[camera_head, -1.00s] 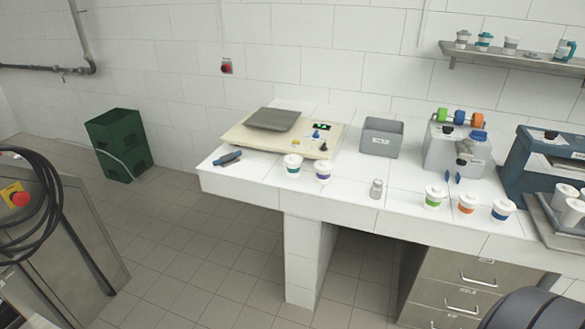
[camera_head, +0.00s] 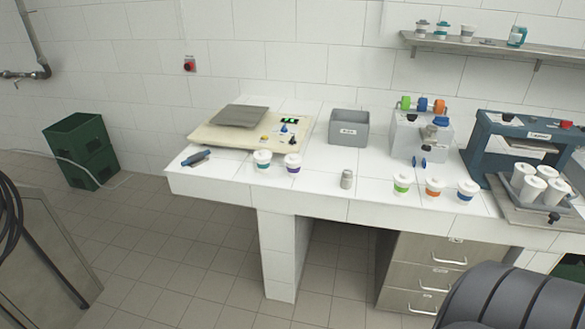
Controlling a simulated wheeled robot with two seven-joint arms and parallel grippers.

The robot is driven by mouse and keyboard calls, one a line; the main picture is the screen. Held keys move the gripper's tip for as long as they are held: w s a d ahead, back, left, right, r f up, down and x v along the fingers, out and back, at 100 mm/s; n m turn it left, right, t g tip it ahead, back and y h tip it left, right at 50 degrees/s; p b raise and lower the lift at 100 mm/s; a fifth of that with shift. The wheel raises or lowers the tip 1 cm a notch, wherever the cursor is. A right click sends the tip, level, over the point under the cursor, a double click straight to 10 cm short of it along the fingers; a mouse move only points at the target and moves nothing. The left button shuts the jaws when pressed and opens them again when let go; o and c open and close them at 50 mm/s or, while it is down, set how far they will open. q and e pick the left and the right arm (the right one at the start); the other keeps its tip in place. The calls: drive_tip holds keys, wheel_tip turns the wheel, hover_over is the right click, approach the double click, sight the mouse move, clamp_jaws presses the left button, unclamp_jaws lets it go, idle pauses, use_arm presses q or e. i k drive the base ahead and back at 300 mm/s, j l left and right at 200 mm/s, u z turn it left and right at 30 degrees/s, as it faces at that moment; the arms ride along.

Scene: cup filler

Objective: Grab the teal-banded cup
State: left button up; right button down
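The teal-banded cup (camera_head: 263,161) is a small white cup with a white lid and a teal band. It stands upright near the front edge of the white tiled counter (camera_head: 225,190), in front of the beige scale. A purple-banded cup (camera_head: 292,164) stands just to its right. Neither of my grippers is in view, and nothing holds the teal-banded cup.
Green (camera_head: 401,185), orange (camera_head: 433,188) and blue-banded cups (camera_head: 467,191) stand further right. A small jar (camera_head: 347,179), a grey bin (camera_head: 349,128) and a blue-handled tool (camera_head: 196,158) are on the counter.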

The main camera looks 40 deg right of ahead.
sight(263, 167)
drive_tip(key=j+z, duration=0.1)
drive_tip(key=z, duration=0.25)
drive_tip(key=j+z, duration=0.1)
drive_tip(key=z, duration=0.3)
drive_tip(key=i+j, duration=0.05)
